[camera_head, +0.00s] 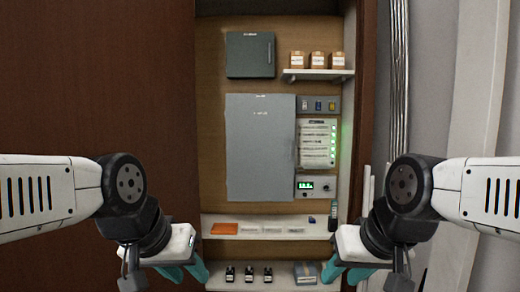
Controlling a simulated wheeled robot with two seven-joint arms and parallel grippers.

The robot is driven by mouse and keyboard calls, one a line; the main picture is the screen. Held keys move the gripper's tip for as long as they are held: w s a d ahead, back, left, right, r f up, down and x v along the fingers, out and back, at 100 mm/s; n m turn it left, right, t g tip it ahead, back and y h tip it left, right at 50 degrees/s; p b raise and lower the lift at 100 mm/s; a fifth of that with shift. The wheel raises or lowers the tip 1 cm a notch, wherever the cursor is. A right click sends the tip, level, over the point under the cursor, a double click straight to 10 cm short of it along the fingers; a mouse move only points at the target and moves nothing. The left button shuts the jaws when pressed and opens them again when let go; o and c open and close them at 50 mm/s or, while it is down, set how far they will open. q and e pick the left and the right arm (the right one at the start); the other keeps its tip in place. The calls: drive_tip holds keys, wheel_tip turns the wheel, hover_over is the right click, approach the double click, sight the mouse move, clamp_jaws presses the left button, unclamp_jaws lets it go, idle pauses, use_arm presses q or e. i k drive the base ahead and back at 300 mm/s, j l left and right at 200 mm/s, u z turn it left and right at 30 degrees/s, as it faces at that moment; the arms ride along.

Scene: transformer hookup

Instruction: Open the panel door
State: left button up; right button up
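A large grey panel door (260,150) is on the wooden back board in the middle of the view. It looks closed and flat. A smaller dark grey box (250,55) with its own closed front is above it. My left gripper (195,275) is low at the left, with teal fingers pointing down, well below the panel door. My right gripper (335,273) is low at the right, also with teal fingers. Both grippers are apart from the door. Their fingertips are partly hidden or cut off, so their opening is unclear.
A light panel with green lamps (318,145) and a small meter (307,186) adjoin the door's right side. A shelf (318,75) holds small brown boxes (318,61). A lower shelf (215,220) holds an orange item (224,228). A brown wall (100,90) bounds the left.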

sight(261, 128)
drive_tip(key=i+j+z, duration=0.15)
drive_tip(key=i, duration=0.35)
drive_tip(key=i+j+z, duration=0.15)
drive_tip(key=i, duration=0.4)
drive_tip(key=i+j+z, duration=0.15)
drive_tip(key=i+j, duration=0.15)
drive_tip(key=i, duration=0.2)
drive_tip(key=i+j+z, duration=0.15)
drive_tip(key=i+j, duration=0.15)
drive_tip(key=i, duration=0.2)
